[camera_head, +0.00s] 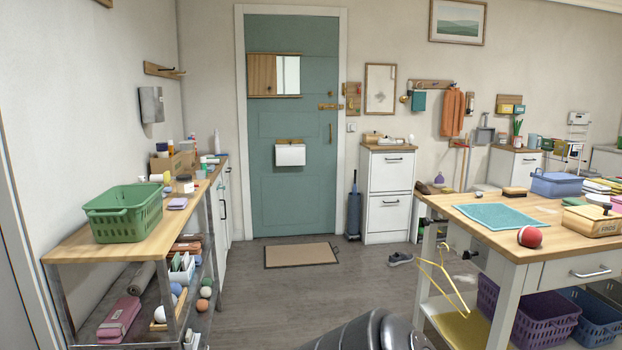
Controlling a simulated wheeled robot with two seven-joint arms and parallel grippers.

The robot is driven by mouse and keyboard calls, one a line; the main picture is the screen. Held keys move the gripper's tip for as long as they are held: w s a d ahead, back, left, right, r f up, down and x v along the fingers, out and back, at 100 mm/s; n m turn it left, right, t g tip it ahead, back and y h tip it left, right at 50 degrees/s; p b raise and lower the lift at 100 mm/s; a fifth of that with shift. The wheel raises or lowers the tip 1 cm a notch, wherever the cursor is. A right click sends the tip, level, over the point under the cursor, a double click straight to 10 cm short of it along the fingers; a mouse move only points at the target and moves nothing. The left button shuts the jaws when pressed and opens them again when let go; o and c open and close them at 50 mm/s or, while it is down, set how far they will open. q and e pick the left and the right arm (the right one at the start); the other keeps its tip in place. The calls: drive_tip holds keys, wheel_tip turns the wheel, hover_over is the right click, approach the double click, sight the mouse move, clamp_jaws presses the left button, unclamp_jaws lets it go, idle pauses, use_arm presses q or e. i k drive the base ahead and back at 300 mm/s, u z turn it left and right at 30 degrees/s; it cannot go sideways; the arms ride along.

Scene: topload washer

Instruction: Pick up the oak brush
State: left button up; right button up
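A small light-brown wooden block with a dark lower edge (515,192) lies on the wooden worktable (470,208) at the right, just behind the teal mat (497,217). It looks like a brush with a wooden back, but it is too small to tell for certain that it is the oak brush. Nothing touches it from above. Neither of my grippers is in view.
A green basket (123,213) stands on the left bench. The floor between is mostly clear.

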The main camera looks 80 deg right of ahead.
sight(508, 192)
drive_tip(key=z, duration=2.7)
drive_tip(key=i, duration=5.5)
drive_tip(key=z, duration=2.2)
